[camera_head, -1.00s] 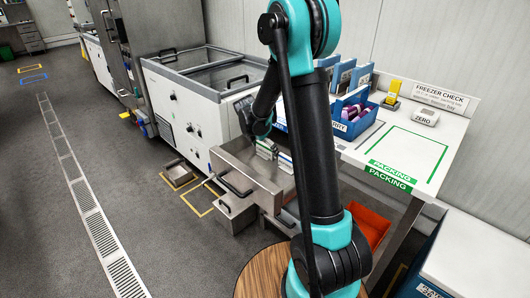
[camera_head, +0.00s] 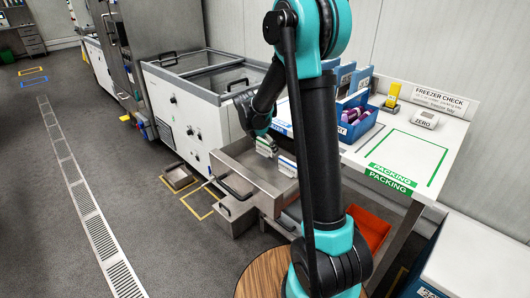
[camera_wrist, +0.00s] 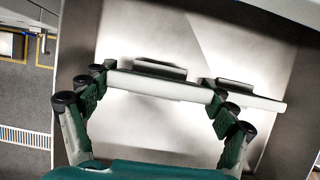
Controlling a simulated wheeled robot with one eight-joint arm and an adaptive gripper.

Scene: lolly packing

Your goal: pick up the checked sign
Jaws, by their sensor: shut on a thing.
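My gripper (camera_wrist: 158,87) is shut on a thin white sign (camera_wrist: 160,86), with a green finger at each end of it. The wrist view shows the sign nearly edge-on, so no checked pattern can be made out. In the head view this sign (camera_head: 266,147) hangs under my gripper, over the open steel drawer (camera_head: 236,184). A second sign (camera_wrist: 246,95) is to the right in the wrist view, apart from the held one. It also shows in the head view (camera_head: 287,166), partly hidden behind my arm.
The drawer's steel walls (camera_wrist: 78,40) surround the signs closely. A white packing table (camera_head: 400,150) stands at the right with a blue bin (camera_head: 355,130). An orange bin (camera_head: 370,229) is below it. Open floor lies to the left.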

